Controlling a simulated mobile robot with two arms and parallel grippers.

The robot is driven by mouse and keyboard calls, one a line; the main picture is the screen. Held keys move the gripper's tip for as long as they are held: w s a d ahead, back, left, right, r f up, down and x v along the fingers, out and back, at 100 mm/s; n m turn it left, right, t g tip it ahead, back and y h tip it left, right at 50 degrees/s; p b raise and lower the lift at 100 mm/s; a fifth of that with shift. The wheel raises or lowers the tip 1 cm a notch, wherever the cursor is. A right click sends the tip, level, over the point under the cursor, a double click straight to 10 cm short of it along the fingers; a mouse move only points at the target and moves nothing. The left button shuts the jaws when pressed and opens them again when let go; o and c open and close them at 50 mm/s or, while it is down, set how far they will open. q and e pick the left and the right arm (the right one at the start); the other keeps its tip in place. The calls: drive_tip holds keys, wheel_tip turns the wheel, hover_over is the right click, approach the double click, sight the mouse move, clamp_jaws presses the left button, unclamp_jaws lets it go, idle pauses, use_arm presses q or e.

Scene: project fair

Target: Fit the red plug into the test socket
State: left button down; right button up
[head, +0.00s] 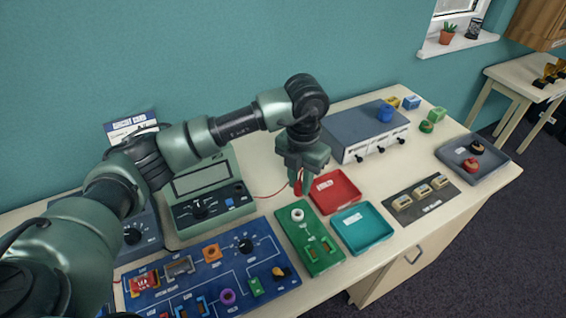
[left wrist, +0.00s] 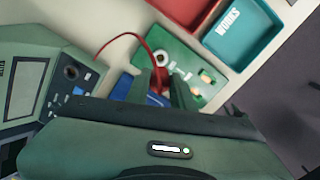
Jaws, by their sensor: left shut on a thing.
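My left gripper (head: 299,184) points down and is shut on the red plug (head: 297,189), holding it above the table just behind the green board (head: 323,257). A round white socket (head: 298,214), apparently the test socket, sits at the board's back end, in front of the plug; the two look apart. In the left wrist view, the fingers (left wrist: 163,88) mostly hide the plug, and a red cable curves away to the left. The white socket (left wrist: 162,58) shows just beyond the fingertips on the green board (left wrist: 185,68). My right gripper is not in view.
A red tray (head: 335,190) and a teal tray (head: 362,229) lie right of the board. A blue circuit board (head: 220,275) is left of it. A meter (head: 207,195) and a grey-blue box (head: 363,135) stand behind. A grey tray (head: 473,158) is far right.

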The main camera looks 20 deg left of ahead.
sight(299, 196)
use_arm(q)
drive_tip(key=shift+f+b, duration=1.55)
drive_tip(key=shift+f, duration=1.2)
drive_tip(key=shift+f+b, duration=0.65)
drive_tip(key=shift+f, duration=0.2)
drive_tip(key=shift+b, duration=0.5)
drive_tip(key=shift+f+b, duration=0.8)
drive_tip(key=shift+f, duration=0.1)
drive_tip(key=c, duration=1.1)
unclamp_jaws()
drive_tip(key=o, duration=0.4)
drive_tip(key=shift+o, duration=0.2)
drive_tip(key=shift+r, duration=0.2)
